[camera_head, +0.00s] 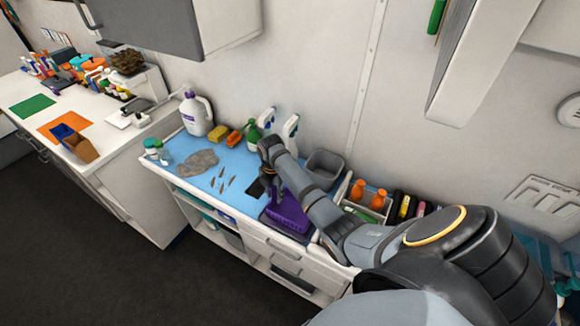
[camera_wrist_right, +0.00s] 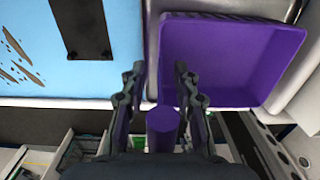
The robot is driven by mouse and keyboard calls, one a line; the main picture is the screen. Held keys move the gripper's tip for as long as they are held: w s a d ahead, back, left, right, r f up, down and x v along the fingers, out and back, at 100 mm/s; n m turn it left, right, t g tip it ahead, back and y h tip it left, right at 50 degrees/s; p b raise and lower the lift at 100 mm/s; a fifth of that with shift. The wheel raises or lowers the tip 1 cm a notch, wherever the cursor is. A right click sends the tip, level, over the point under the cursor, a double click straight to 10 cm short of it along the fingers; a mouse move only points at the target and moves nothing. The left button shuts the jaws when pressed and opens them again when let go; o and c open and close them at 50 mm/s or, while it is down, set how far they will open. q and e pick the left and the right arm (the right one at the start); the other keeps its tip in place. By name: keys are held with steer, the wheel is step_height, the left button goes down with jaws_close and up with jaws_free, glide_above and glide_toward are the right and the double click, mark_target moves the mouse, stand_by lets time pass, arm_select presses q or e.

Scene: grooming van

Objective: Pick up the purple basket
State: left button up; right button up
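The purple basket (camera_head: 288,214) sits at the front edge of the blue-topped counter in the head view, partly hidden behind my right arm. In the right wrist view, the basket (camera_wrist_right: 222,58) is an empty open tray on the right. My right gripper (camera_head: 268,188) is over the basket's left side. In the wrist view, its two fingers (camera_wrist_right: 159,70) are apart, one on each side of the basket's left edge. A round purple piece (camera_wrist_right: 162,124) shows between the fingers, nearer the camera; I cannot tell whether it belongs to the basket. My left gripper is out of view.
A blue mat (camera_head: 228,176) with a grey cloth (camera_head: 195,163) and small tools lies left of the basket. A grey bin (camera_head: 323,166) and a caddy with orange bottles (camera_head: 366,197) stand behind and right. A white jug (camera_head: 195,112) and spray bottles line the wall.

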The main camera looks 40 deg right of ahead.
jaws_close()
steer(key=shift+r, duration=0.1)
